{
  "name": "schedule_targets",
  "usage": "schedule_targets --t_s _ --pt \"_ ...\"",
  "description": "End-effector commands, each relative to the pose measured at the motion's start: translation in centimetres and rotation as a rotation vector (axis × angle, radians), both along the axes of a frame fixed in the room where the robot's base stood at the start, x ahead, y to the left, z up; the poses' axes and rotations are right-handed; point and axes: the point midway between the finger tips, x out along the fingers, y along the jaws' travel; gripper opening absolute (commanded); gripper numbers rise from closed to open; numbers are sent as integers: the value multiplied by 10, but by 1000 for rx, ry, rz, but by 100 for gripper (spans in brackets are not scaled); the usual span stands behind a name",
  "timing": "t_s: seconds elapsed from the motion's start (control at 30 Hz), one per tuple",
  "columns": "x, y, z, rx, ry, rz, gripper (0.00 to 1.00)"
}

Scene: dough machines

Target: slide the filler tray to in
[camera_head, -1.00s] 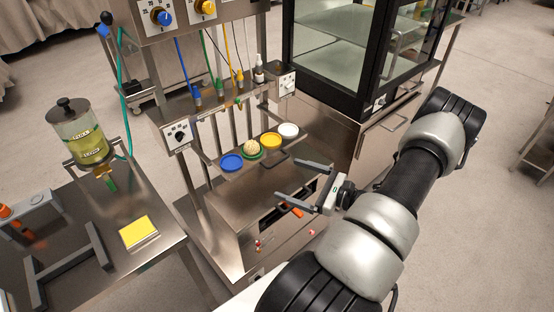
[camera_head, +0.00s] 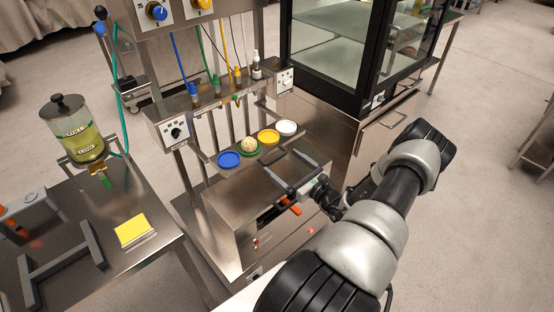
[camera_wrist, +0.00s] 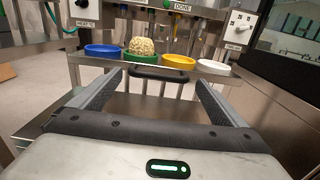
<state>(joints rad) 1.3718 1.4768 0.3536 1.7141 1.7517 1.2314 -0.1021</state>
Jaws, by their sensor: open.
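The filler tray (camera_head: 204,157) sticks out at the front of the steel filler machine. It carries a blue dish (camera_head: 229,160), a green dish with a pale dough ball (camera_head: 249,144), a yellow dish (camera_head: 268,137) and a white dish (camera_head: 286,128). Its dark handle (camera_wrist: 160,74) is at the middle of its front edge. My gripper (camera_head: 280,166) is open and empty, just in front of the tray. In the wrist view my gripper (camera_wrist: 158,85) has its fingers on either side of the handle, with no contact that I can make out.
The machine's steel lower box (camera_head: 235,215) lies below the tray, with an orange handle (camera_head: 290,207) close under my gripper. A glass cabinet (camera_head: 345,60) stands at the right. A side table with a yellow pad (camera_head: 134,231) and a filled jar (camera_head: 75,130) is at the left.

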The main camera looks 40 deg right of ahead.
Motion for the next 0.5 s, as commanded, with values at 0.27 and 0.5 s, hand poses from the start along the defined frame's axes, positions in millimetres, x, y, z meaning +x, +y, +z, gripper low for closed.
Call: schedule_targets --t_s 0.27,0.5 --pt "37 3 -1 -1 1 1 95" --pt "43 4 0 0 0 1 95"
